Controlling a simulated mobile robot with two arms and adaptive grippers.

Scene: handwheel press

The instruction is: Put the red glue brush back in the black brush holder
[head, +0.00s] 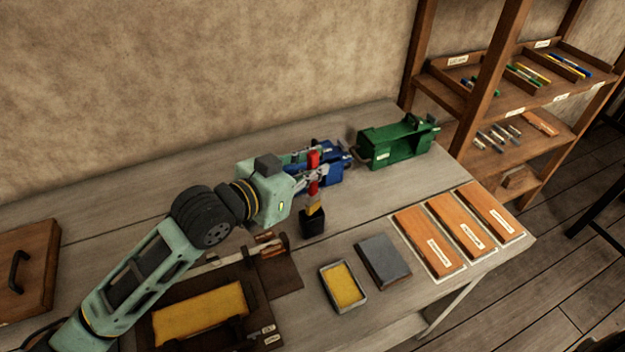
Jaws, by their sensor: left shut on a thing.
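The red glue brush (314,160) is upright, with its red handle up and its yellowish bristle end pointing down. My left gripper (314,178) is shut on the red handle. The black brush holder (312,224) stands on the workbench directly below the brush. The bristle end overlaps the top of the holder in the head view. I cannot tell whether the tip is inside the opening or just above or in front of it. My right gripper is not in view.
A blue metal item (328,160) stands behind the brush, with a green one (395,145) to its right. A yellow pad in a tray (343,287), a grey block (384,260) and orange-brown boards (428,242) lie at front right. A wooden shelf (483,75) stands behind.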

